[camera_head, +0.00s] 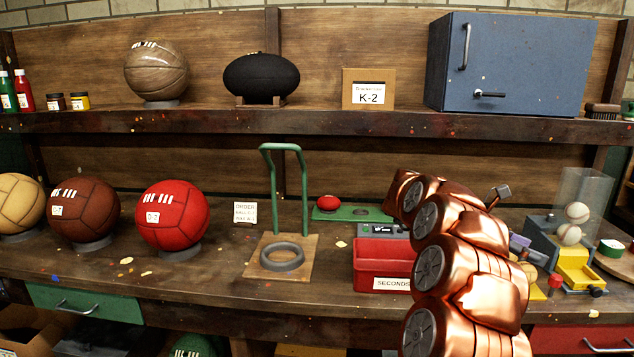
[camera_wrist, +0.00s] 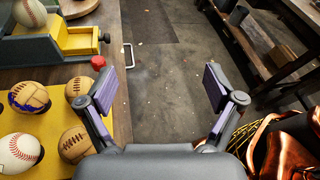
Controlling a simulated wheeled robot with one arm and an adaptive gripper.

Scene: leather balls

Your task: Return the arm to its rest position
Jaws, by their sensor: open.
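My gripper (camera_wrist: 161,82) is open and empty in the wrist view. On the left of that view, several small balls lie on a yellow board (camera_wrist: 122,122), clear of the fingers. In the head view my copper arm rises in front of the right half of the bench and hides part of it. The gripper itself is mostly hidden behind the arm there.
The bench holds a red ball (camera_head: 172,216), a brown ball (camera_head: 84,212), a green-handled stand (camera_head: 283,257) and a red bin (camera_head: 382,268). A ball dispenser (camera_head: 570,237) stands right of my arm. The shelf above holds a blue cabinet (camera_head: 510,64). Open floor (camera_wrist: 170,60) lies beyond my gripper.

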